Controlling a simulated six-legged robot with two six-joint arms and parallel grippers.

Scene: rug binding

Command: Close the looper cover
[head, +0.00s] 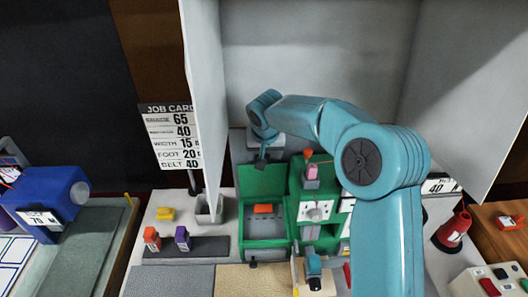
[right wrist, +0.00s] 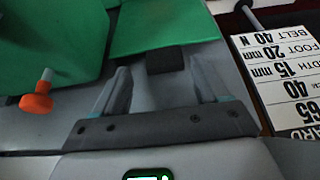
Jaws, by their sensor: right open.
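The looper cover (head: 262,181) is a green panel standing raised at the back of an open compartment (head: 264,226) in the green machine. An orange part shows inside that compartment. In the right wrist view the cover (right wrist: 165,25) has a dark tab (right wrist: 165,60) on its edge. My right gripper (head: 262,155) is just above and behind the cover's upper edge. In the wrist view its fingers (right wrist: 163,82) are apart, one on each side of the tab, with gaps on both sides. It holds nothing. My left gripper is not in view.
The machine's taller green body (head: 312,185) with an orange knob stands right of the cover; the knob (right wrist: 38,103) shows in the wrist view. A job card (head: 171,138) and white panel stand to the left. Thread spools (head: 182,238) and a grey cup (head: 208,209) stand left of the machine.

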